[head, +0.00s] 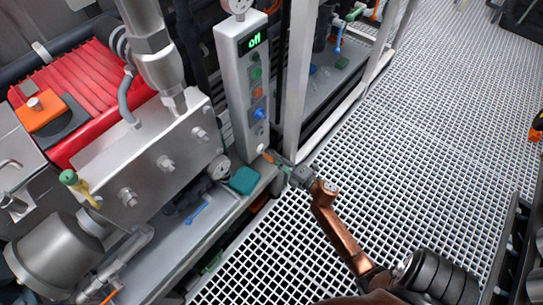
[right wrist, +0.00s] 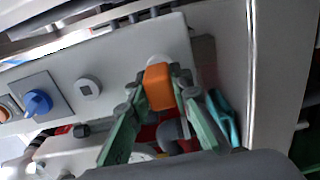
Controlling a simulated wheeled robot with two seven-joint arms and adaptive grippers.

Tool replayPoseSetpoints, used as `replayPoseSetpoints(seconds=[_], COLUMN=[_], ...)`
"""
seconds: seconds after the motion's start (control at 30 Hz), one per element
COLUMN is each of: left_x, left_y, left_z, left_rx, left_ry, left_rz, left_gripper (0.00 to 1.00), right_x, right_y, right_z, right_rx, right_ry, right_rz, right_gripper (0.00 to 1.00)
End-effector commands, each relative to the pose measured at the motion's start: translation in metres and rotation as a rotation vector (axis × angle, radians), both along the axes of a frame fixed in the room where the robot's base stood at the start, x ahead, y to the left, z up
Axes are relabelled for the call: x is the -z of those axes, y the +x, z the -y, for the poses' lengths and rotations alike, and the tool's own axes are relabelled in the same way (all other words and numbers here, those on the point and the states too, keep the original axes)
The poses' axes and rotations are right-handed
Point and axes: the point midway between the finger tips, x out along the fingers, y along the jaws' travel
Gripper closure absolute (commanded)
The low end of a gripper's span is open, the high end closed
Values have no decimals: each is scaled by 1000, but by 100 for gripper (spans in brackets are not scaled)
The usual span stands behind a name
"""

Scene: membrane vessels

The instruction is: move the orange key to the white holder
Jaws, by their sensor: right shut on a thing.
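The orange key (right wrist: 158,88) is between the green fingers of my right gripper (right wrist: 160,90) in the right wrist view. The fingers are shut on it. In the head view my right gripper (head: 278,161) reaches from the lower right to the bottom of the grey control panel, and the key's orange tip (head: 268,156) shows there. The white holder (head: 262,148) is low on the panel, right by the key; part of a white round shape (right wrist: 178,55) shows behind the key in the wrist view. I cannot tell whether they touch. My left gripper is not in view.
The panel (head: 229,50) has a lit display reading "off", with green, orange and blue controls below. A blue knob (right wrist: 38,103) and a small pale button (right wrist: 88,87) are left of the key. A teal block (head: 243,180) lies below the panel.

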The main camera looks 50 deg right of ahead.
Motion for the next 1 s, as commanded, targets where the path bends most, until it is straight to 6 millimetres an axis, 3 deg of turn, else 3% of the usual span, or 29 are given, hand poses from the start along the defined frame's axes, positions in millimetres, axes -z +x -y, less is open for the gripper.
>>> replayPoseSetpoints(seconds=[0.7,0.73,1.0], left_x=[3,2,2], left_y=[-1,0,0], left_z=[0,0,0], left_rx=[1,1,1], left_ry=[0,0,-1], left_rz=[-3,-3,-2], left_gripper=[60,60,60], right_x=[0,0,0], right_y=[11,11,11], right_z=[-1,-1,-1], right_rx=[0,0,-1], right_ry=[0,0,0], right_rz=[0,0,0], right_gripper=[100,79,61])
